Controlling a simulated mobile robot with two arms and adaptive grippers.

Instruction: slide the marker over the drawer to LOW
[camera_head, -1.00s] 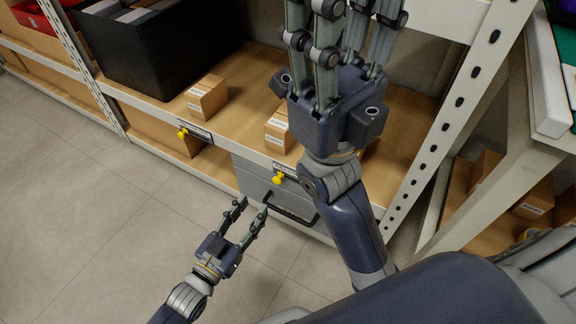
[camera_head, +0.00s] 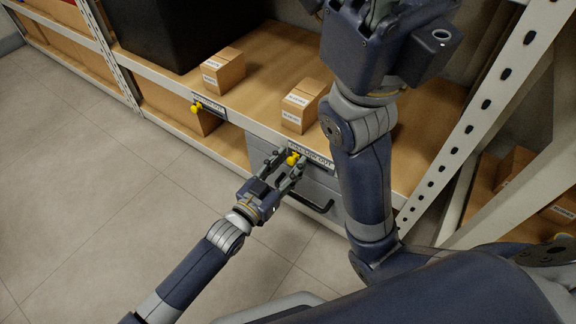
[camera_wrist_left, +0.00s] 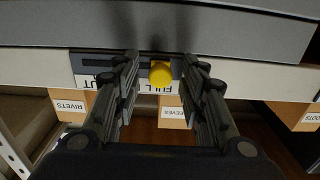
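The yellow marker (camera_head: 293,159) sits on a label strip (camera_head: 322,162) on the shelf edge, above a grey drawer (camera_head: 325,192) with a dark handle. In the left wrist view, which looks upside down, the marker (camera_wrist_left: 161,73) is by the word FULL, and OUT shows at the strip's left end. LOW is not readable there. My left gripper (camera_head: 284,163) is open around the marker, one finger on each side, with gaps visible in the wrist view. My right gripper's palm (camera_head: 385,45) is raised at the top of the head view; its fingertips are out of frame.
A second yellow marker (camera_head: 196,107) sits on another strip further left. Cardboard boxes (camera_head: 222,70) (camera_head: 303,106) stand on the shelf, with a black bin (camera_head: 185,30) behind. A perforated post (camera_head: 480,100) rises at right. The floor at left is clear.

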